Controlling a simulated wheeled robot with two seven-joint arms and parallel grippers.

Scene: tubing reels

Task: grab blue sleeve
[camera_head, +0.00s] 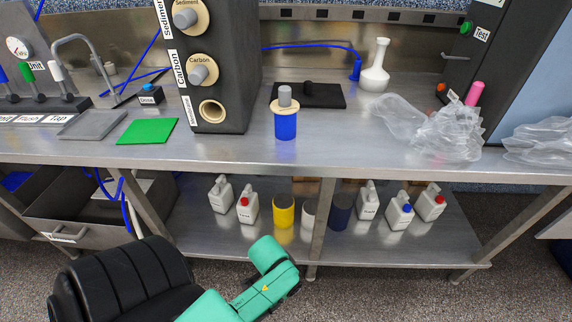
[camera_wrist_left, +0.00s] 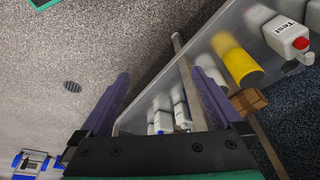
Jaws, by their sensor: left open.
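A bright blue cylinder (camera_head: 285,126), which looks like the blue sleeve, stands upright on the steel bench. A cream disc with a grey knob (camera_head: 284,97) sits on top of it. A dark navy cylinder (camera_head: 340,212) stands on the lower shelf. My left gripper shows in the left wrist view (camera_wrist_left: 163,82) with its two purple fingers spread and nothing between them. It is low in front of the bench, with the lower shelf beyond it, apart from the blue cylinder. In the head view only my green left arm shows; its fingers are hidden. My right gripper is out of view.
A black housing (camera_head: 215,110) with knobs stands left of the blue cylinder; a black plate (camera_head: 322,97) lies behind it. A white vase (camera_head: 375,68) and clear plastic bags (camera_head: 440,130) are to the right. The shelf holds a yellow cylinder (camera_head: 283,208) and several white bottles.

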